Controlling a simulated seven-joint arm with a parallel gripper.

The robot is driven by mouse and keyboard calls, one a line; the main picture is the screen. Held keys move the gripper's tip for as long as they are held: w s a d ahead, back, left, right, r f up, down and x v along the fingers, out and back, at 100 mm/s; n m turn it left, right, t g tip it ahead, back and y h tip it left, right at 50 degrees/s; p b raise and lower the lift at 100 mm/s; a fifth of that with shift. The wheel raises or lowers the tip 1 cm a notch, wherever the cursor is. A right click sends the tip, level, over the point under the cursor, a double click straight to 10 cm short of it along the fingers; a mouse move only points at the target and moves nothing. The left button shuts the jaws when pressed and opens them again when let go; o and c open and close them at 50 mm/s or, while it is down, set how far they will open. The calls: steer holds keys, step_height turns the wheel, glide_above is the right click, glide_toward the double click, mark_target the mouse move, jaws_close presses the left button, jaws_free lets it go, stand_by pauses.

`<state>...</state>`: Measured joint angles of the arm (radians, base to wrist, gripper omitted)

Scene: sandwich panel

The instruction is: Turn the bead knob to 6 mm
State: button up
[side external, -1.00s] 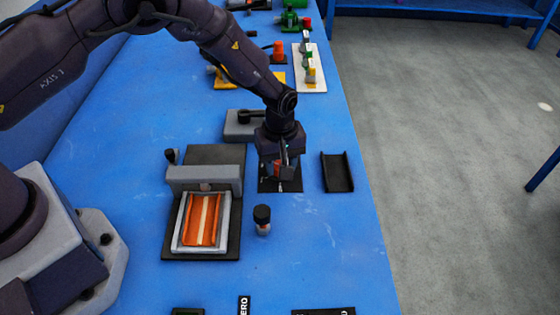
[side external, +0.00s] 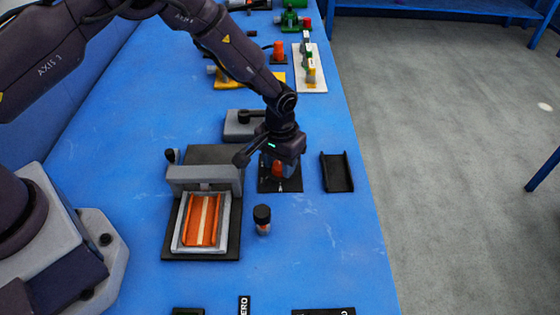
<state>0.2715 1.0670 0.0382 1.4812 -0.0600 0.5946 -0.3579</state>
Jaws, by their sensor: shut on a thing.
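The bead knob (side external: 278,170) is orange-red and sits on a black dial plate (side external: 292,184) to the right of the grey press-like fixture. My gripper (side external: 279,165) points down over the plate and is shut on the knob. The gripper body hides the top of the knob and much of the plate. A small white mark shows on the plate in front of the knob. The scale marks are too small to read, so I cannot tell the setting.
A grey fixture (side external: 203,180) with an orange tray (side external: 202,220) stands to the left. A small black-capped bottle (side external: 262,218) stands in front of the plate. A black channel holder (side external: 337,172) lies to the right. A grey block with a black lever (side external: 240,124) is behind.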

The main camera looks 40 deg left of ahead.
mark_target(280, 165)
steer(key=shift+m, duration=0.8)
steer(key=o, duration=0.9)
steer(key=shift+r, duration=0.1)
step_height(280, 165, up, 13)
steer(key=shift+f, duration=0.1)
